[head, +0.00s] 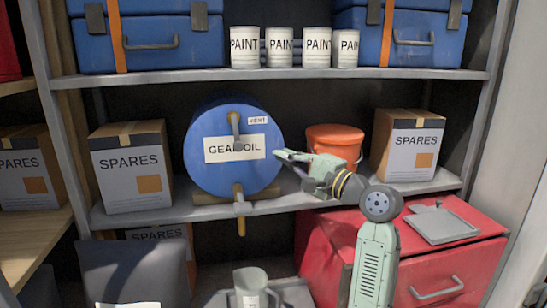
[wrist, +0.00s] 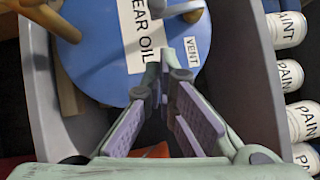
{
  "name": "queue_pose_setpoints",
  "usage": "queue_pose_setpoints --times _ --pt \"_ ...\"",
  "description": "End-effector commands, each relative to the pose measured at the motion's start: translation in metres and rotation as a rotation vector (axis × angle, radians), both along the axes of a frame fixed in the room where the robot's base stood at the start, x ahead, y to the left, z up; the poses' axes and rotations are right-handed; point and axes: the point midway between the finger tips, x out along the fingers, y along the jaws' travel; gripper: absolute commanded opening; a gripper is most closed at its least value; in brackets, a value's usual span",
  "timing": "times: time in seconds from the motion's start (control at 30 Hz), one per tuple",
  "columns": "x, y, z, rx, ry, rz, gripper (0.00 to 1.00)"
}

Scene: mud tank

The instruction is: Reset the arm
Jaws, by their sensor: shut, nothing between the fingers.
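My arm is pale green and reaches up from the lower right of the head view. My gripper (head: 279,154) is level with the middle shelf, with its tips close to the right side of the blue gear oil drum (head: 205,175). I cannot tell whether the tips touch the drum. In the wrist view the gripper's fingertips (wrist: 166,62) come together and hold nothing. Beyond them is the drum (wrist: 88,75) with its GEAR OIL and VENT labels.
An orange bucket (head: 335,136) stands just behind my gripper. SPARES boxes (head: 131,164) (head: 408,144) flank the drum. White paint tins (head: 318,47) and blue cases (head: 148,38) fill the upper shelf. A red chest (head: 460,268) stands below right, and a grey jug (head: 251,286) stands below the drum.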

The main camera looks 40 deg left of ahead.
Motion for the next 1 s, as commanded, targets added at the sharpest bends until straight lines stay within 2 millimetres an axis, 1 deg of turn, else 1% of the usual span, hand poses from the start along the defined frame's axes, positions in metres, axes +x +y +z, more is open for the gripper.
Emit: queue_pose_setpoints --times 0.03,0.1,0.2,0.3,0.4,0.63,0.67,0.73,0.77,0.8,0.87,0.9,0.93,0.97,1.0 --pt "-0.002 -0.011 -0.005 0.0 -0.003 0.0 0.0" --pt "-0.003 -0.026 -0.005 -0.001 -0.003 0.001 0.0" --pt "-0.005 -0.043 -0.005 -0.001 -0.002 0.001 0.0" --pt "-0.006 -0.054 -0.004 -0.002 -0.001 0.002 0.0" --pt "-0.007 -0.06 -0.004 -0.003 -0.002 0.003 0.0" --pt "-0.007 -0.063 -0.003 -0.001 -0.001 0.004 0.0" --pt "-0.009 -0.059 -0.002 0.001 -0.02 -0.003 0.0" --pt "-0.016 -0.043 0.002 0.017 -0.11 -0.041 0.0" --pt "-0.022 -0.034 0.006 0.029 -0.173 -0.068 0.0" --pt "-0.032 -0.02 0.014 0.05 -0.281 -0.116 0.0" --pt "-0.056 0.001 0.031 0.101 -0.492 -0.209 0.0" --pt "-0.079 0.012 0.046 0.144 -0.655 -0.287 0.0" --pt "-0.099 0.018 0.057 0.181 -0.778 -0.346 0.0" --pt "-0.119 0.02 0.069 0.217 -0.893 -0.409 0.0" --pt "-0.146 0.02 0.084 0.267 -1.032 -0.492 0.0"
